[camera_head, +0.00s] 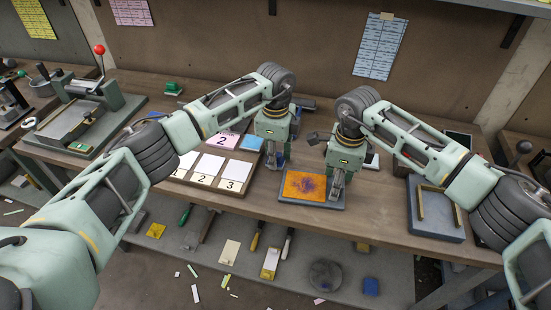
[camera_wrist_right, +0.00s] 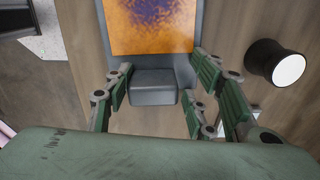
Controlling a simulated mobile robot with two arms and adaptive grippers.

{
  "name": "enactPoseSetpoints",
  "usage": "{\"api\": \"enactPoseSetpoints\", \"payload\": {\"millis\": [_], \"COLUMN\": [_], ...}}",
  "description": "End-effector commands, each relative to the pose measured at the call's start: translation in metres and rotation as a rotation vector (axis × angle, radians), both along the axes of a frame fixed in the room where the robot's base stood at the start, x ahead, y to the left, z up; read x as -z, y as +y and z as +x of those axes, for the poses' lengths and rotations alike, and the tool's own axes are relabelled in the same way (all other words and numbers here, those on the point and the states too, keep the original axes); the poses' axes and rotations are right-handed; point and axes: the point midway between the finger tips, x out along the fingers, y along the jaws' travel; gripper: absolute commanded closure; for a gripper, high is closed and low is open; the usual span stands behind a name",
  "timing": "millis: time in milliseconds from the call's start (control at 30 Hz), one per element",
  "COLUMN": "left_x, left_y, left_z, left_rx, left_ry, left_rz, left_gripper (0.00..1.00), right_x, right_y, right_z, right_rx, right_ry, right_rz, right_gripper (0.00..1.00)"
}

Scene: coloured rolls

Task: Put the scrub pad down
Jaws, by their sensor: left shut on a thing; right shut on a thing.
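The orange plate with a dark purple patch (camera_head: 303,185) lies on a grey base (camera_head: 310,202) on the bench. My right gripper (camera_head: 337,190) is low over the right end of this plate. In the right wrist view its green-padded fingers are around a grey block (camera_wrist_right: 152,88) near the base's edge; I cannot tell for sure that this block is the scrub pad. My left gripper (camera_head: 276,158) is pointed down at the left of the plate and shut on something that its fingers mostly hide. No clearly identifiable scrub pad shows elsewhere.
Left of the grippers lies a board with numbered white cards (camera_head: 203,171). A grey tray (camera_head: 428,222) stands to the right. A black knob with a white face (camera_wrist_right: 285,66) is right of my fingers. A lower shelf holds tools and pads.

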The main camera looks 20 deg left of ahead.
Motion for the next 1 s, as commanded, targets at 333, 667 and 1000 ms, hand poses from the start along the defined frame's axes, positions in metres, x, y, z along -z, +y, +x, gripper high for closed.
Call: {"api": "enactPoseSetpoints", "payload": {"millis": [333, 667, 1000], "left_x": [-0.022, -0.084, -0.099], "left_y": [0.000, 0.000, 0.000], "left_z": [0.001, 0.000, -0.001], "left_rx": [0.000, 0.000, 0.000], "left_ry": [-0.004, -0.004, 0.000], "left_rz": [0.000, 0.000, 0.000], "left_gripper": [0.95, 0.95, 0.95], "right_x": [0.014, 0.014, 0.014], "right_y": [-0.004, -0.004, -0.004], "right_z": [-0.005, -0.005, -0.005], "right_rx": [0.000, 0.000, 0.000], "right_ry": [0.017, 0.016, 0.017], "right_rz": [-0.015, -0.015, -0.015], "right_gripper": [0.83, 0.83, 0.83]}}
